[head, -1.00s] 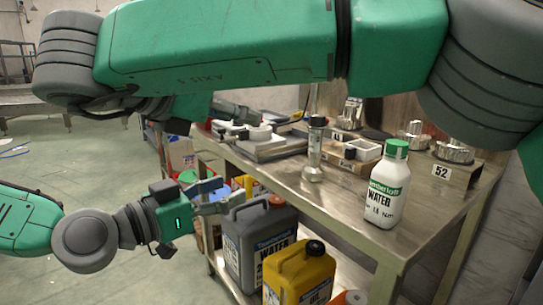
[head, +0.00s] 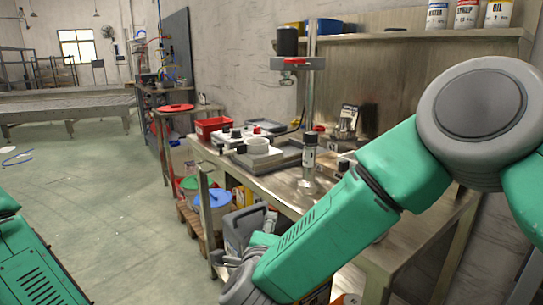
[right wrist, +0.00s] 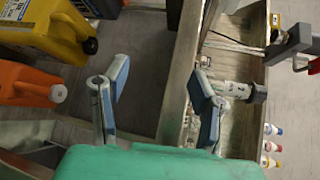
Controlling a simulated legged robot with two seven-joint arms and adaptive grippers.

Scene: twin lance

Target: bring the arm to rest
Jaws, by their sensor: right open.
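My right arm (head: 330,235) comes in from the right in the head view, bends at a large grey joint, and slopes down to the lower left in front of the workbench. Its gripper cannot be made out in the head view. In the right wrist view, my right gripper (right wrist: 161,82) is open, with its two blue-grey pads well apart and nothing between them. A part of my left arm (head: 35,265) shows at the lower left edge of the head view. The left gripper is out of view.
The metal workbench (head: 275,188) holds a metal post stand, a tray and small parts. A yellow jug (right wrist: 45,28) and an orange jug (right wrist: 25,85) lie left of the right gripper in the wrist view.

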